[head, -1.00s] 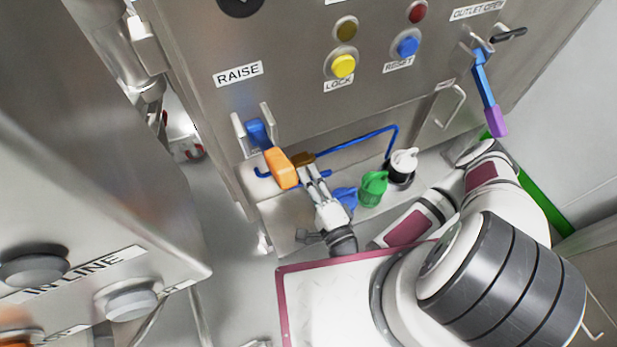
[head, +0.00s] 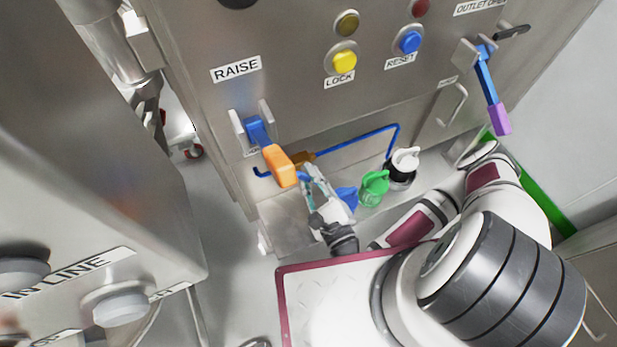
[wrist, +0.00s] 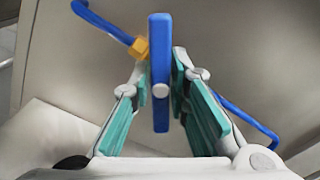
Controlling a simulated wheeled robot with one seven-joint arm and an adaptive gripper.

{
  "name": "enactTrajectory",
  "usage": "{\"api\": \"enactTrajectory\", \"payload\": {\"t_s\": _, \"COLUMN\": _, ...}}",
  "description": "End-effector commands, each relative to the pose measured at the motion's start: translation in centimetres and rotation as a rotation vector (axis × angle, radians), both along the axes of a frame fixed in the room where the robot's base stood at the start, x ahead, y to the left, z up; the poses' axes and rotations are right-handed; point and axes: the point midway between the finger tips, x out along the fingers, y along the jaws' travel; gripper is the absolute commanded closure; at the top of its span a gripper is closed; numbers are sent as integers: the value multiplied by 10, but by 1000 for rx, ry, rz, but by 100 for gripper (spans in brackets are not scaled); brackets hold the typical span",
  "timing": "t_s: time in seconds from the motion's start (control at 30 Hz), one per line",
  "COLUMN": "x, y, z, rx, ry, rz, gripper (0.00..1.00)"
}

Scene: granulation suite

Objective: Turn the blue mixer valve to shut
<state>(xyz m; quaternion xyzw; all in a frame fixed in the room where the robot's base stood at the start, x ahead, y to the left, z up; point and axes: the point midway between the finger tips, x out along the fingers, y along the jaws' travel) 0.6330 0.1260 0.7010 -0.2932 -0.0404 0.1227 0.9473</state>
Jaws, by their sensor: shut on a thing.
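The blue mixer valve has a long flat blue handle (wrist: 160,75) and a small brass-coloured body, which shows at the handle's left side in the wrist view (wrist: 138,48) and on the blue pipe in the head view (head: 303,157). The handle stands at a slant to the blue pipe (wrist: 105,22), neither in line with it nor clearly square across it. My gripper (wrist: 160,105) is shut on the handle, with a teal-padded finger on each side. In the head view my gripper (head: 312,178) hides most of the handle.
A blue lever with an orange grip (head: 281,167) hangs close to my gripper's left. Blue, green (head: 373,188) and white-topped (head: 403,165) items stand to its right. A blue lever with a purple grip (head: 497,119) is at the upper right. A steel cabinet (head: 80,200) stands at left.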

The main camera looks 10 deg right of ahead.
Motion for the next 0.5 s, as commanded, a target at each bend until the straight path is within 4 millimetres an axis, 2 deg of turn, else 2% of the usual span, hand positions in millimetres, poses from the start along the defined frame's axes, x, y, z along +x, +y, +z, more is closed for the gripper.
{"api": "enactTrajectory", "payload": {"t_s": 0.03, "x": -1, "y": 1, "z": -6, "rx": 36, "ry": 22, "rz": 5, "gripper": 100}}
{"api": "enactTrajectory", "payload": {"t_s": 0.5, "x": -1, "y": 2, "z": -5, "rx": 416, "ry": 125, "rz": 8, "gripper": 100}}
